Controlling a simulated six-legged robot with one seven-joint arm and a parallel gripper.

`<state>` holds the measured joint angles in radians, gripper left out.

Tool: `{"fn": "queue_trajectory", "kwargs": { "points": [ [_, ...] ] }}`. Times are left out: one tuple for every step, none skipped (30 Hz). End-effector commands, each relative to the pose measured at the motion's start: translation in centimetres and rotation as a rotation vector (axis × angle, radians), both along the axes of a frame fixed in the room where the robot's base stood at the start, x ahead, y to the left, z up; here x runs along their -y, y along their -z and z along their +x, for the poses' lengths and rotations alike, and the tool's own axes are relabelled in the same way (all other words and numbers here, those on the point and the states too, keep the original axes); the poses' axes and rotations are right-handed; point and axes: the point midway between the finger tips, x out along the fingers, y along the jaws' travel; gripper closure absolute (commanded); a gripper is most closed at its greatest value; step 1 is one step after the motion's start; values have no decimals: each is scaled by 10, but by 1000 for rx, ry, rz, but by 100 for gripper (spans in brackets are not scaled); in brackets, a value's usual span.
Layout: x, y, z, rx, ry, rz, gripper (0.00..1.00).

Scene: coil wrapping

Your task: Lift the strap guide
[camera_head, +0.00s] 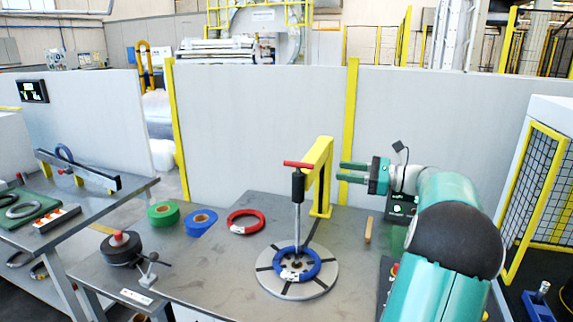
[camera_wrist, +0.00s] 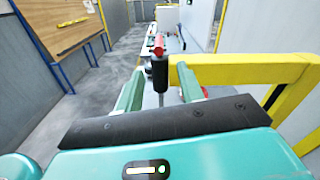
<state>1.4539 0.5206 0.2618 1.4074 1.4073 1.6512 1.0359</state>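The strap guide appears to be the upright rod with a black sleeve (camera_head: 298,187) and red crossbar (camera_head: 298,164), hung from a yellow bracket (camera_head: 319,160). Its lower end reaches down inside the blue coil (camera_head: 318,262) on the round turntable (camera_head: 297,290). My gripper (camera_head: 341,172) is open and empty, to the right of the yellow bracket, fingers pointing left at about the sleeve's height. In the wrist view the black sleeve (camera_wrist: 160,74) and red crossbar (camera_wrist: 158,44) show beyond and between the open fingers, apart from them.
The yellow bracket crosses the wrist view (camera_wrist: 240,68) on the right. Red (camera_head: 246,221), blue (camera_head: 201,222) and green (camera_head: 163,214) rolls lie on the table's left. A black reel (camera_head: 121,250) stands front left. A white wall panel (camera_head: 265,130) rises behind the table.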

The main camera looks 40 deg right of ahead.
Motion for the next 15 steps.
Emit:
{"fn": "queue_trajectory", "kwargs": {
  "points": [
    [0, -1, 0, 2, 1, 1, 62],
    [-1, -1, 2, 2, 0, 1, 62],
    [-3, -1, 4, 2, 0, 0, 62],
    [-4, -1, 6, 1, 0, 0, 62],
    [-6, -1, 10, 1, 1, 0, 62],
    [-9, -1, 15, 1, 1, -1, 62],
    [-11, -1, 19, 1, -1, -1, 62],
    [-14, -1, 24, 1, -1, -1, 62],
    [-17, 0, 31, 0, 0, -1, 62],
    [-20, -1, 36, 0, -1, -1, 62],
    [-23, 0, 42, 0, -1, -1, 62],
    [-27, -1, 49, 1, -2, -1, 62],
    [-30, -1, 55, 1, -3, -1, 62],
    [-32, -1, 60, 0, -2, -1, 62],
    [-36, -1, 68, 0, -2, -1, 62]
  ]
}}
